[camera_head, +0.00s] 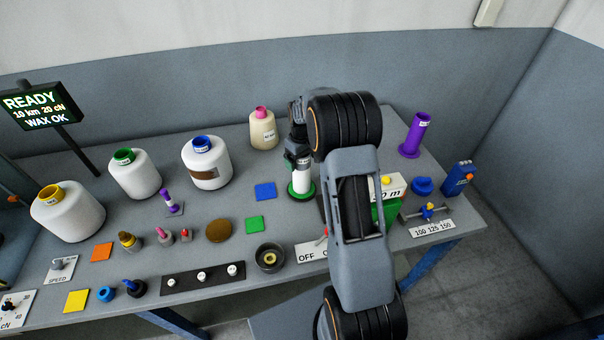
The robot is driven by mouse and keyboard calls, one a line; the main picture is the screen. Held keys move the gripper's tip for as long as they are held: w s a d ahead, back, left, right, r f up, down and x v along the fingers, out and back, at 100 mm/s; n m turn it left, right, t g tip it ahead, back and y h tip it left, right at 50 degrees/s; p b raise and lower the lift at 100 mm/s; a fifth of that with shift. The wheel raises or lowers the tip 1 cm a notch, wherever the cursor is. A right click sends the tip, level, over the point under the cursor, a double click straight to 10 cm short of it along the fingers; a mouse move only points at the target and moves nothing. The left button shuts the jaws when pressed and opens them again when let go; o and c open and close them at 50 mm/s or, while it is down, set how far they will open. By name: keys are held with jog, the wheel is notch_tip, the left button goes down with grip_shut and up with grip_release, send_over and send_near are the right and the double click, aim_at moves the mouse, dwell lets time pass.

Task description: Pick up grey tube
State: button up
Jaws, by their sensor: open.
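I cannot pick out a plainly grey tube; one may be hidden behind my arm. A pale whitish upright tube (302,182) stands on a round green base near the middle of the table. My gripper (298,160) points down at the top of this tube and is open. It covers the tube's upper part, so I cannot tell whether the fingers are around it or just above. A purple tube (418,134) stands upright on a round purple base at the far right of the table.
White bobbins with yellow (70,213), green (134,175) and blue (207,166) tops stand at the left. Small parts and coloured squares cover the front. My arm hides part of a green block (386,209).

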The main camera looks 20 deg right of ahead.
jog(key=shift+c, duration=0.3)
jog(key=c, duration=1.2)
jog(key=shift+o, duration=0.2)
notch_tip(320, 180, up, 10)
jog(key=b, duration=0.1)
jog(key=shift+b, duration=0.4)
